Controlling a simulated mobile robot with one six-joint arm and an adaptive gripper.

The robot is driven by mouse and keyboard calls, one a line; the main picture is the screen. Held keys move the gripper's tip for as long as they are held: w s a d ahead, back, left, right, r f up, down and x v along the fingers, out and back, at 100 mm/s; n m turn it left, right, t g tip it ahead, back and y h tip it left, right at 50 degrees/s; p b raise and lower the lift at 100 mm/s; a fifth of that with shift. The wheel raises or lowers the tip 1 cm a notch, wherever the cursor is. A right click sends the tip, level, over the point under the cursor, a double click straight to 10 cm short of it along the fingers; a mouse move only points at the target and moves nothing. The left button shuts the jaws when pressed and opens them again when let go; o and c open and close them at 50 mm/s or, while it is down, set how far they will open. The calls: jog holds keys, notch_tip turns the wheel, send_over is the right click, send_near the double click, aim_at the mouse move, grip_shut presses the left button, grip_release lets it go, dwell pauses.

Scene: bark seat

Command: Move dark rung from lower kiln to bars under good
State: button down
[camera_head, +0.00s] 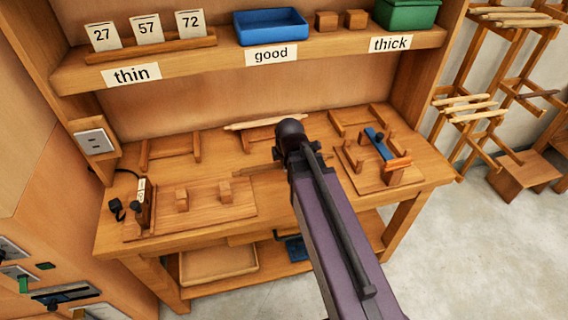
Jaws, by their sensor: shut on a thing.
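My arm reaches over the bench, and its dark wrist end is in front of the bars under the "good" label (271,55). My gripper (297,158) is mostly hidden behind the wrist, and its fingertips cannot be made out. A thin brown rung (258,171) sticks out to the left from behind the wrist, low over the bench. It fits with being held in my gripper, but its middle is hidden. The bars under good (247,138) are partly covered by my wrist. A pale rung (262,122) lies across their back part.
Empty bars (170,148) stand under the "thin" label and more bars (366,117) under "thick". A jig board (215,205) and a board with a blue tool (380,145) flank my arm. At right, a rack holds pale rungs (467,108) and a darker one (538,94).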

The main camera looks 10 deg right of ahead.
jog(key=shift+w, duration=0.2)
jog(key=shift+w, duration=9.9)
jog(key=shift+s+f+b, duration=0.1)
jog(key=shift+f+b, duration=1.35)
jog(key=shift+c, duration=1.8)
grip_release()
